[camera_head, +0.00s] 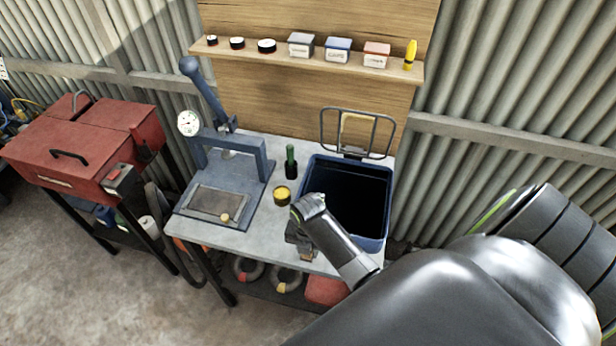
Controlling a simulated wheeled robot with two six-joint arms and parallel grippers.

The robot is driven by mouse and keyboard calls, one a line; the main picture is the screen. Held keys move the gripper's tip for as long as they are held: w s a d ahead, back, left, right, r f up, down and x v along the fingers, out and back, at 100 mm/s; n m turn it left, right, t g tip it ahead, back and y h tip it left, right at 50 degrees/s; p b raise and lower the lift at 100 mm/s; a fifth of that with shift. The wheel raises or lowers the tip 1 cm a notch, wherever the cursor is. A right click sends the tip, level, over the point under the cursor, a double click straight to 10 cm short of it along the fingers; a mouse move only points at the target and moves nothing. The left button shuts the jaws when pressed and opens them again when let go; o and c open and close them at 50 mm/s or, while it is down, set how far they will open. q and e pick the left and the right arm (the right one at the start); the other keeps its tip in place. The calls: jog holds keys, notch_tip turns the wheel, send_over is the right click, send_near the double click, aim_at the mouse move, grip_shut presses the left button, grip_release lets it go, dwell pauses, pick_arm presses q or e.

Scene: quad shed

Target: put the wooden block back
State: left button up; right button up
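No wooden block shows plainly. A tan, flat-faced piece (356,128) stands behind the wire frame at the back of the dark blue bin; I cannot tell if it is the block. My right arm reaches in from the lower right over the bench. My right gripper (303,248) points down at the bench's front edge, left of the bin (372,232). It is small and dark, and a brownish patch shows at its tips. I cannot tell if the fingers are open or hold something. My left gripper is out of view.
A blue press (265,160) with a gauge stands on the left of the bench (255,238). A yellow tin (282,195) and a green-topped bottle (291,163) stand between press and bin. A shelf (285,58) holds small boxes and tins. A red toolbox (85,145) stands left.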

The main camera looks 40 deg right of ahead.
jog(key=shift+f, duration=0.3)
jog(key=shift+f, duration=0.1)
jog(key=o, duration=0.9)
jog(key=shift+o, duration=0.2)
notch_tip(320, 180, up, 11)
jog(key=shift+r+b, duration=0.1)
jog(key=shift+b, duration=0.65)
jog(key=shift+r, duration=0.55)
jog(key=shift+s+f, duration=0.1)
